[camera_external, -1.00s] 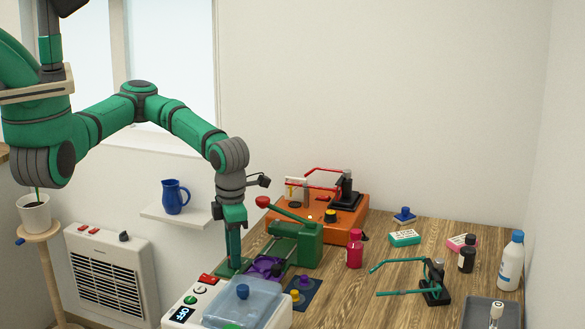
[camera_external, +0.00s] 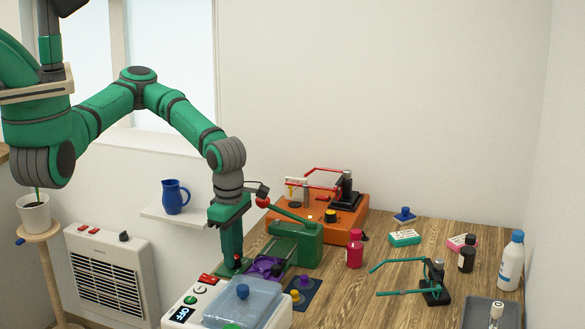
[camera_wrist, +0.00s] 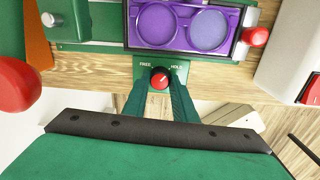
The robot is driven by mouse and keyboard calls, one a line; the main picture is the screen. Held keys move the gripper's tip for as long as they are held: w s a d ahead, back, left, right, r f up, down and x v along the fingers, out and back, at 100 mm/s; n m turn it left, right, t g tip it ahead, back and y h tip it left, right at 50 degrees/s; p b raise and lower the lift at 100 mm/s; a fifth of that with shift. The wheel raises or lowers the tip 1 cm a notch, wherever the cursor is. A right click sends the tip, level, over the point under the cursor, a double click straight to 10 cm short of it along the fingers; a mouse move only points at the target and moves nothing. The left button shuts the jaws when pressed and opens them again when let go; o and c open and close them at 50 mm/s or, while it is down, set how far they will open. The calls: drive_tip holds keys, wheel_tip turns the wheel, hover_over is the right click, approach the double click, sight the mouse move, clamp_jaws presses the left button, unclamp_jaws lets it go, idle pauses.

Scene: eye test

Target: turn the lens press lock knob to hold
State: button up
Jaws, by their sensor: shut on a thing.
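The lens press (camera_external: 297,242) is green, with a red-balled lever and a purple lens tray (camera_external: 265,266). In the wrist view the tray (camera_wrist: 183,9) holds two round lenses. Below it, a green plate (camera_wrist: 181,68) reads FREE on the left and HOLD on the right. The red lock knob (camera_wrist: 159,79) sits between these words. Its small pale mark seems to point up and right, toward HOLD; its exact angle is hard to tell. My gripper (camera_wrist: 159,86) is shut on the knob, a green finger at each side. In the outside view my gripper (camera_external: 234,264) points down at the press's near left side.
An orange machine (camera_external: 345,218) is behind the press. Dark mat (camera_external: 311,300) with knobs lies right of the basin. Bottles and green glasses frames (camera_external: 400,292) occupy the right side.

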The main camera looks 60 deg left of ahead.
idle(0.4)
drive_tip(key=o, duration=0.8)
drive_tip(key=shift+c, duration=0.2)
wheel_tip(320, 180, up, 11)
drive_tip(key=shift+s, duration=0.15)
drive_tip(key=shift+d+f, duration=0.1)
